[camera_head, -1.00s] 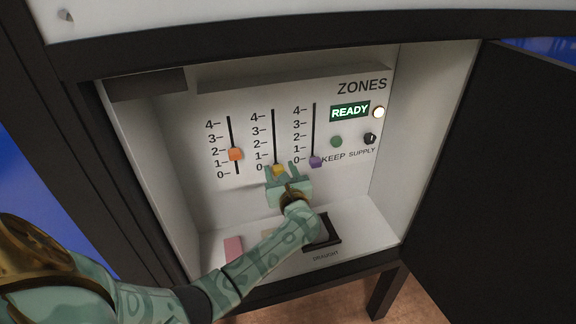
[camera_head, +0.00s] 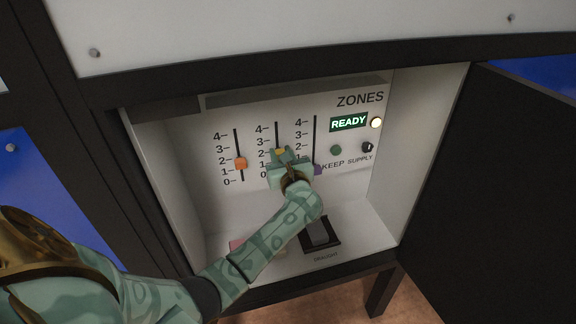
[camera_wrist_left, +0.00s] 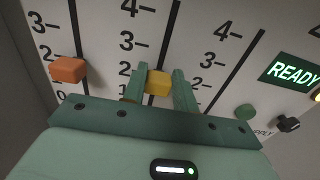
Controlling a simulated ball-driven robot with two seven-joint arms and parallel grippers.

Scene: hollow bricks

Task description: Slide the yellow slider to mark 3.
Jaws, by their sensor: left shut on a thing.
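The yellow slider (camera_head: 279,151) sits in the middle slot of the panel, near mark 2, below mark 3; its exact level is hard to read past the hand. In the left wrist view, the yellow slider (camera_wrist_left: 158,83) is between the two fingers. My left gripper (camera_head: 285,157) is shut on it, and its fingers also show in the left wrist view (camera_wrist_left: 160,88). The gripper hides the lower part of the middle scale. My right gripper is not in view.
An orange slider (camera_head: 240,163) is left of the gripper, a little above mark 1. A purple slider (camera_head: 318,170) is close on its right, low in its slot. The dark open door (camera_head: 490,200) stands at right. A lit READY display (camera_head: 348,122) is at upper right.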

